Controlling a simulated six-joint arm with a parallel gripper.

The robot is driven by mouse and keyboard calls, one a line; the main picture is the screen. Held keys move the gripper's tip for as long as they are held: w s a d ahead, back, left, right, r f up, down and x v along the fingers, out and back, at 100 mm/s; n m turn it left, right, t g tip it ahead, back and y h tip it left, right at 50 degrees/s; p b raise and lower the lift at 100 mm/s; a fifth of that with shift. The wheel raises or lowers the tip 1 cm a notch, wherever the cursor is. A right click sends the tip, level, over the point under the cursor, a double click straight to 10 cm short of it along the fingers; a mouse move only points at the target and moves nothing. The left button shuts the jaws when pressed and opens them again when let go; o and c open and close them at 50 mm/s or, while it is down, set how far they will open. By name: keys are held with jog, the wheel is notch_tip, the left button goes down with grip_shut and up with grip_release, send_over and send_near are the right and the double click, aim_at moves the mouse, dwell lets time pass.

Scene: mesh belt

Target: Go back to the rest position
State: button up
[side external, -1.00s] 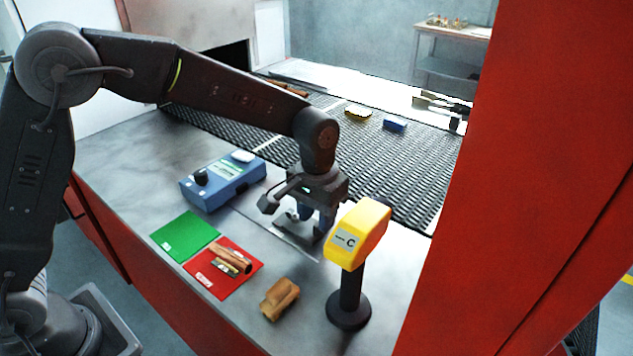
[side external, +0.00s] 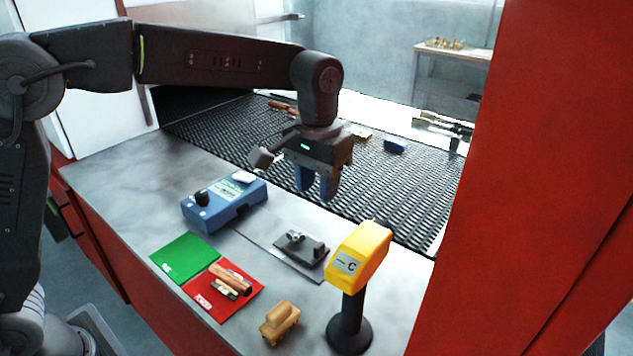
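My gripper (side external: 316,192) hangs fingers-down in the middle of the side external view, above the near edge of the mesh belt. The gripper is clear of this block and touches nothing that I can see.
A blue device with a black knob (side external: 224,202) stands left of the block. A yellow post-mounted unit (side external: 358,255) stands to the right. A green mat (side external: 184,257), a red mat (side external: 206,299) with parts and a wooden piece (side external: 280,323) lie in front. The belt (side external: 215,127) carries several items.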

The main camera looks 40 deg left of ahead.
jog(key=s+a+r+t, duration=0.2)
jog(key=s+a, duration=0.3)
jog(key=s, duration=0.3)
jog(key=s+a+r+t, duration=0.2)
jog(key=s+a+r, duration=0.1)
jog(key=s+a, duration=0.35)
jog(key=s+a+f+t, duration=0.1)
jog(key=s+f, duration=0.3)
jog(key=s, duration=0.4)
jog(key=shift+a+t, duration=0.3)
jog(key=shift+a, duration=0.1)
jog(key=shift+o, duration=0.3)
